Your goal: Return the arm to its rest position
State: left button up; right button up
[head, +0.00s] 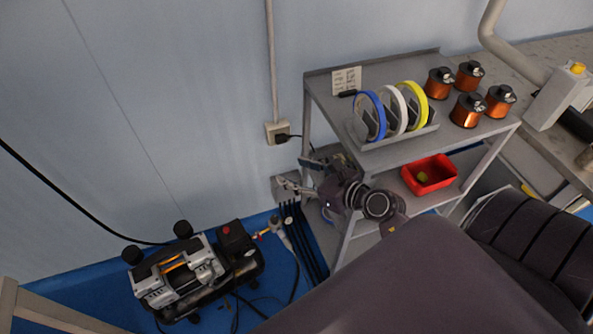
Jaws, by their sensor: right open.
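My right arm comes in from the lower right. Its right gripper (298,176) hangs in front of the left side of a grey metal shelf unit (400,153), below the top shelf's level. The gripper is open, with nothing seen between its fingers. It points left, toward the wall socket box and dark cables. My left gripper is not in view.
The top shelf holds blue, white and yellow tape rings (397,110) on a stand and several copper coils (468,109). A red bin (430,174) sits on the shelf below. An air compressor (190,270) stands on the blue floor at lower left.

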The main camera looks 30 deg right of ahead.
jog(key=shift+a+r, duration=0.1)
dwell(0.5)
jog(key=s+a+f+m+g+h, duration=0.1)
jog(key=s+f+m, duration=0.3)
jog(key=f+m, duration=0.55)
jog(key=s+a+f+m+g+h, duration=0.1)
jog(key=s+f+m, duration=0.2)
jog(key=f+m, duration=0.65)
jog(key=s+a+f+m+g+h, duration=0.15)
jog(key=s+f+m, duration=0.35)
jog(key=f, duration=0.8)
jog(key=s+a+f+m+g, duration=0.1)
jog(key=s+f+m+g, duration=0.3)
jog(key=s, duration=1)
jog(key=s+a+f+m+g, duration=0.1)
jog(key=s+f+m+g, duration=0.4)
jog(key=s+f+m, duration=0.3)
jog(key=s+f, duration=0.4)
jog(key=s, duration=0.3)
jog(key=shift+a+m, duration=0.3)
jog(key=shift+a, duration=0.1)
jog(key=shift+w, duration=0.1)
jog(key=shift+c, duration=0.3)
